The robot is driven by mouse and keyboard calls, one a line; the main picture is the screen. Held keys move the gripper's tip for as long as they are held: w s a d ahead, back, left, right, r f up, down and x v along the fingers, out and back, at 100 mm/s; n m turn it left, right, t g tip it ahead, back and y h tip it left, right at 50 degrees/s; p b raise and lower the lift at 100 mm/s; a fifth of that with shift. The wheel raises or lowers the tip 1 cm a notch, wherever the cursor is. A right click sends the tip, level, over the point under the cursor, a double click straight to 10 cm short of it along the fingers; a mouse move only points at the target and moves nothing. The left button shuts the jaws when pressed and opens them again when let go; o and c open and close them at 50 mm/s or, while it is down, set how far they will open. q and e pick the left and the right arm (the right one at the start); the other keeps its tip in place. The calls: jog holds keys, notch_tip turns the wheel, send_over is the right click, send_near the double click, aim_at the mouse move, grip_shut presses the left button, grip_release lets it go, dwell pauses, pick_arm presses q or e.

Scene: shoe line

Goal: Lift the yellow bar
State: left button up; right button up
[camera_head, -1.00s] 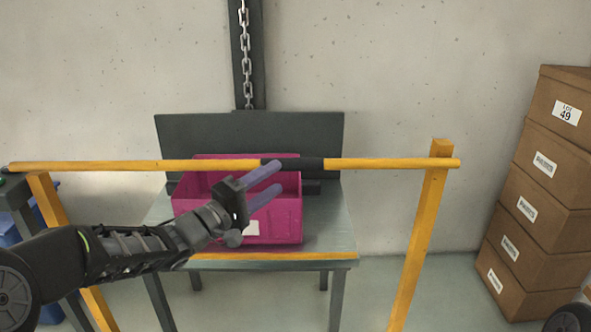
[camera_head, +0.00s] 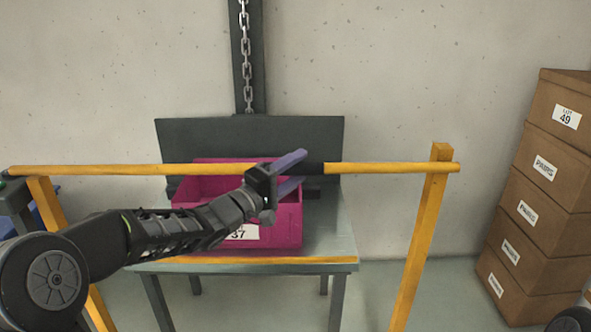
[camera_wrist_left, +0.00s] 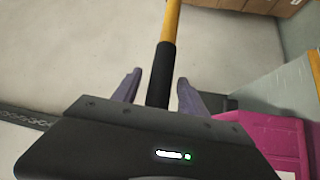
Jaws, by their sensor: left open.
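The yellow bar (camera_head: 385,168) lies level across two yellow posts and has a black grip section (camera_head: 314,169) near its middle. In the left wrist view the bar (camera_wrist_left: 171,22) runs away from me, with its black section (camera_wrist_left: 161,76) between my fingers. My left gripper (camera_head: 298,170) is open at the black section in the head view, one finger above it and one below. In the left wrist view the open gripper (camera_wrist_left: 158,90) has a purple finger on each side of the black section. My right gripper is not in view.
A pink crate (camera_head: 285,222) stands on a grey table (camera_head: 335,235) behind the bar. Brown boxes (camera_head: 545,163) are stacked at the right. A chain (camera_head: 245,55) hangs on a dark column. Yellow posts (camera_head: 417,245) stand under the bar.

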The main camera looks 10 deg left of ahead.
pick_arm(q)
jog(key=shift+c, duration=0.2)
grip_shut()
dwell(0.3)
dwell(0.8)
